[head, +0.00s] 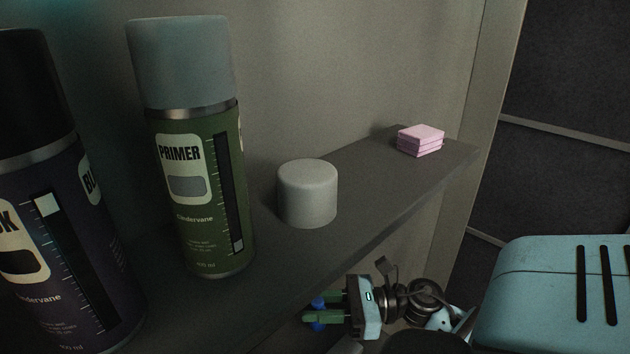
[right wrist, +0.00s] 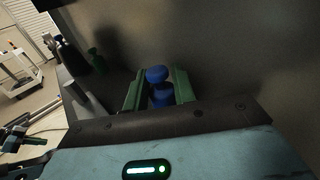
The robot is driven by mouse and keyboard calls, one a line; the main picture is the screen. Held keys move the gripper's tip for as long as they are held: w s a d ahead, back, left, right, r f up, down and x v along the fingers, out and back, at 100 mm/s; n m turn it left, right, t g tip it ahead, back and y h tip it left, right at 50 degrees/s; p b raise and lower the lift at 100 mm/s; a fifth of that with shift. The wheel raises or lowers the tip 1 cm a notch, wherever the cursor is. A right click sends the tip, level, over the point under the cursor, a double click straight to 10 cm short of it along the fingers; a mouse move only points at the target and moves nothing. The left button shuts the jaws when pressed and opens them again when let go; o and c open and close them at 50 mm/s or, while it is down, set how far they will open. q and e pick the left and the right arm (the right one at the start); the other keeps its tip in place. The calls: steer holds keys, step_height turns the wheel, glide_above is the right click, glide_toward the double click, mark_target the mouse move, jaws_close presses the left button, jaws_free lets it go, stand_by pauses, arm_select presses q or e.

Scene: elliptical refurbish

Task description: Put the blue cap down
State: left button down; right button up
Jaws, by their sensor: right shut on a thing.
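My right gripper (head: 312,316) shows low in the head view, just past the front edge of the shelf. Its green fingers are shut on the blue cap (head: 318,302), which shows above and below the near finger. In the right wrist view the blue cap (right wrist: 157,75) is between the fingertips, with a second blue part (right wrist: 162,97) nearer the palm. I cannot tell whether the two blue parts are one piece. What lies under the cap is not clear.
A dark shelf (head: 375,205) carries a green primer can (head: 195,190), a dark purple can (head: 55,230), a loose grey cap (head: 308,195) and a pink stack (head: 420,140). Bare shelf lies between the grey cap and the pink stack. A wall stands close behind.

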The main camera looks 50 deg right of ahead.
steer(key=shift+f, duration=0.1)
steer(key=shift+s+a, duration=0.1)
steer(key=o, duration=1)
arm_select(q)
steer(key=shift+w+a, duration=0.15)
steer(key=shift+w, duration=0.15)
